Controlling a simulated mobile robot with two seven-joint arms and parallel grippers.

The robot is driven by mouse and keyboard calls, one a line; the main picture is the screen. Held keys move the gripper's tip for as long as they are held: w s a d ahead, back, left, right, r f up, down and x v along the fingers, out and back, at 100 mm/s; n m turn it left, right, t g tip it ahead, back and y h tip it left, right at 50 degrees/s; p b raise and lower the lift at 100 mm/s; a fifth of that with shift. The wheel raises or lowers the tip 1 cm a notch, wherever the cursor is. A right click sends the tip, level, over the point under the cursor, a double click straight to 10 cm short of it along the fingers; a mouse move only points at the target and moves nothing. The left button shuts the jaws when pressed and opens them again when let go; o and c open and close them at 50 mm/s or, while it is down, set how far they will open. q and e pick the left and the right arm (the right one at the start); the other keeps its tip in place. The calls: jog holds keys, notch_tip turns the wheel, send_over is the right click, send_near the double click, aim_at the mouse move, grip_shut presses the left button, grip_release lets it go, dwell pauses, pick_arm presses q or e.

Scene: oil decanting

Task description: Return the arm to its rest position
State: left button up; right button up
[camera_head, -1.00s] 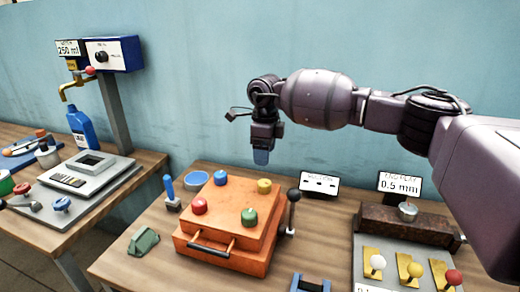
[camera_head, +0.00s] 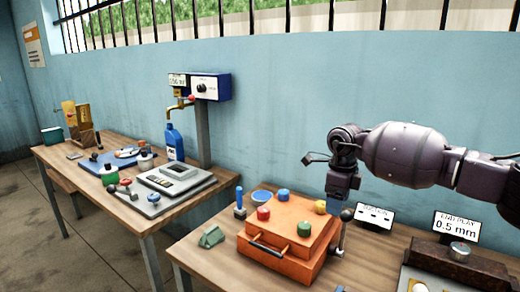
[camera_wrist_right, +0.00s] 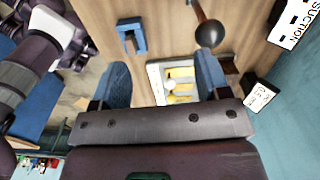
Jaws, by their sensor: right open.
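My right arm comes in from the right in the head view. Its gripper (camera_head: 342,192) points down above the back right part of the orange box, near the black-knobbed lever. In the right wrist view its two blue fingers (camera_wrist_right: 160,82) stand wide apart with nothing between them. The blue bottle (camera_head: 174,142) stands upright under the brass tap (camera_head: 178,106) on the left bench, apart from my gripper. My left gripper is not in the head view.
The orange box (camera_head: 262,260) with coloured knobs stands on the near bench. The black lever knob (camera_wrist_right: 210,33) is close to one finger in the wrist view. A small SUCTION sign (camera_head: 374,216) and an END PLAY display (camera_head: 457,228) stand behind. Open wall space lies above.

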jog(key=s+a+f+y, duration=0.4)
jog(key=a, duration=0.4)
jog(key=s+a+f+y, duration=0.4)
jog(key=a, duration=0.3)
jog(key=s+a+r+m+t+y, duration=0.35)
jog(key=s+a+m+y, duration=0.25)
jog(key=a+m+y, duration=0.3)
jog(key=s+d+f+m+t+h, duration=0.25)
jog(key=d+m+t+h, duration=0.2)
jog(key=d+m, duration=0.4)
jog(key=s+d+f+m+t+h, duration=0.2)
jog(key=d+f+m+t+h, duration=0.3)
jog(key=m, duration=0.7)
jog(key=s+d+f+m+t+h, duration=0.2)
jog(key=d+m+h, duration=0.55)
jog(key=m, duration=0.25)
jog(key=s+d+f+m+g, duration=0.3)
jog(key=s+d+g, duration=0.1)
jog(key=s, duration=0.5)
jog(key=s+d+f+m+g, duration=0.2)
jog(key=s+d+f+g, duration=0.15)
jog(key=s, duration=0.45)
jog(key=s+d+f+m+g, duration=0.3)
jog(key=s+g, duration=0.1)
jog(key=s, duration=0.5)
jog(key=w+f+t, duration=0.8)
jog(key=f, duration=0.2)
jog(key=shift+n, duration=0.35)
